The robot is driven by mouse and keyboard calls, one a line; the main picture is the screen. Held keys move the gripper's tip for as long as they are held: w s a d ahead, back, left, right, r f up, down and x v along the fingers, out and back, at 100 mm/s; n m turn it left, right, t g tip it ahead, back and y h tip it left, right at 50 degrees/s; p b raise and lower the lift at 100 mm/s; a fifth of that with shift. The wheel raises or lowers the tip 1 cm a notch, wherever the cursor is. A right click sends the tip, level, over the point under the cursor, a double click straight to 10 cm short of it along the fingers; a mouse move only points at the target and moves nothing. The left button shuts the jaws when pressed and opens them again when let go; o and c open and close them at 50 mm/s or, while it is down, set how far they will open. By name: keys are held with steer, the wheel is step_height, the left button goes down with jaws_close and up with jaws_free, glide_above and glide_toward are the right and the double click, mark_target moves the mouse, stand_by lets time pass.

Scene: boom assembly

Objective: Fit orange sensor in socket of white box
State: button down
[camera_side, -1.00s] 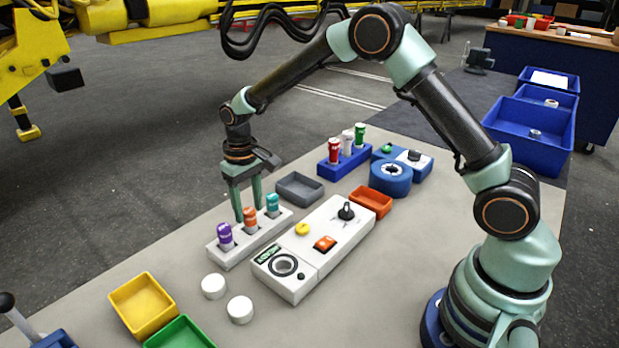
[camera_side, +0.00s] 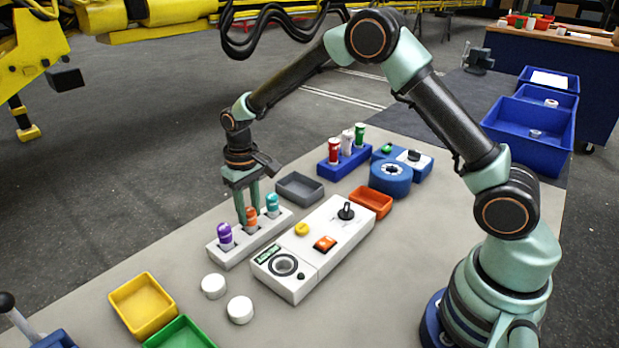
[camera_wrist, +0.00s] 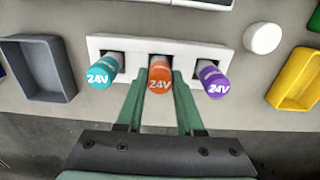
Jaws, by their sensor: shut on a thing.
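The orange sensor (camera_side: 251,217) stands upright in the middle slot of a white rack (camera_side: 237,250), between a purple sensor (camera_side: 225,233) and a teal sensor (camera_side: 272,203). My gripper (camera_side: 249,215) points down at the rack with its green fingers shut on the orange sensor. In the wrist view the fingers (camera_wrist: 160,92) lie on both sides of the orange sensor (camera_wrist: 160,78), which is marked 24V. The white box (camera_side: 318,262) lies in front of the rack, with a round dark-ringed socket (camera_side: 284,265) at its near left end. The socket looks empty.
The box top carries a yellow button (camera_side: 302,229), an orange switch (camera_side: 325,243) and a black knob (camera_side: 346,211). Two white caps (camera_side: 213,286) lie left of it. A grey tray (camera_side: 300,187), an orange tray (camera_side: 371,201) and a blue rack (camera_side: 343,160) stand behind.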

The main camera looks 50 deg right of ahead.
mark_target(249, 210)
steer(key=shift+r, duration=3.25)
steer(key=s+a+r, duration=0.2)
steer(key=s, duration=0.5)
steer(key=s+a+r, duration=0.1)
steer(key=s+a, duration=0.1)
steer(key=s, duration=0.5)
steer(key=shift+f, duration=2.2)
steer(key=shift+f, duration=1.3)
steer(key=shift+f, duration=0.3)
steer(key=shift+f, duration=0.5)
